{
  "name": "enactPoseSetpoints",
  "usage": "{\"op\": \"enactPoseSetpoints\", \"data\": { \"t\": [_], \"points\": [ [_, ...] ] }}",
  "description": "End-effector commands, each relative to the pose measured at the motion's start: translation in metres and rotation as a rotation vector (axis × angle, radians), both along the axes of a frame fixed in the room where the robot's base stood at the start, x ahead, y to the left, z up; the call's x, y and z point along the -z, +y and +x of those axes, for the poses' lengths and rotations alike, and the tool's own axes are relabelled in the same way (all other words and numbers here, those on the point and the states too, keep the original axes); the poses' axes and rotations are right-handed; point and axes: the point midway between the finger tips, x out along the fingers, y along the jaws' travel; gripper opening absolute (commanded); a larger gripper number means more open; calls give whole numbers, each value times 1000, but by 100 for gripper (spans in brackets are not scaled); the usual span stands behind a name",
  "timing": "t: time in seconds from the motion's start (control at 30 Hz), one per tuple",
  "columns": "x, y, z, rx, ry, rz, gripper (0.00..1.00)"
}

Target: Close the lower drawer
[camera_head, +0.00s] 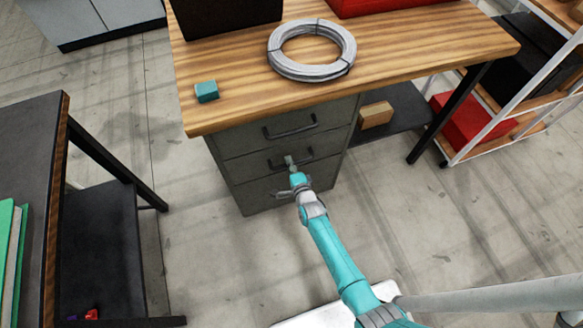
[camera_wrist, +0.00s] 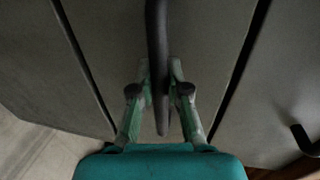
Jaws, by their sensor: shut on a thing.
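A grey drawer cabinet (camera_head: 240,172) stands under the wooden worktop. Its upper front (camera_head: 245,138) has a dark bar handle (camera_head: 290,127). A second drawer front (camera_head: 248,164) lies below it, with a dark handle (camera_head: 306,155) partly hidden by my gripper (camera_head: 289,161). In the wrist view my gripper (camera_wrist: 160,88) is shut on this dark handle (camera_wrist: 157,40), one finger on each side. Another handle (camera_wrist: 304,140) shows at the right edge. The fronts look about flush in the head view; a small opening cannot be ruled out.
A wire coil (camera_head: 312,72) and a teal block (camera_head: 206,91) lie on the worktop (camera_head: 400,40). A dark table (camera_head: 25,130) stands at left. A shelf rack (camera_head: 520,95) with a red box (camera_head: 462,122) stands at right. Floor between is clear.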

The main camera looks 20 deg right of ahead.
Motion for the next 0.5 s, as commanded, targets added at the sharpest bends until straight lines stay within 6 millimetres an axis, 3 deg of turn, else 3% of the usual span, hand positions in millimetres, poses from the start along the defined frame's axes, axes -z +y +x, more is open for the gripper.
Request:
{"op": "enactPoseSetpoints", "data": {
  "t": [0.23,0.27,0.33,0.5],
  "points": [
    [-1,0,3,0,1,0,0],
    [-1,0,3,0,1,0,22],
    [-1,0,3,0,0,0,40],
    [-1,0,2,0,0,0,41]
  ]
}}
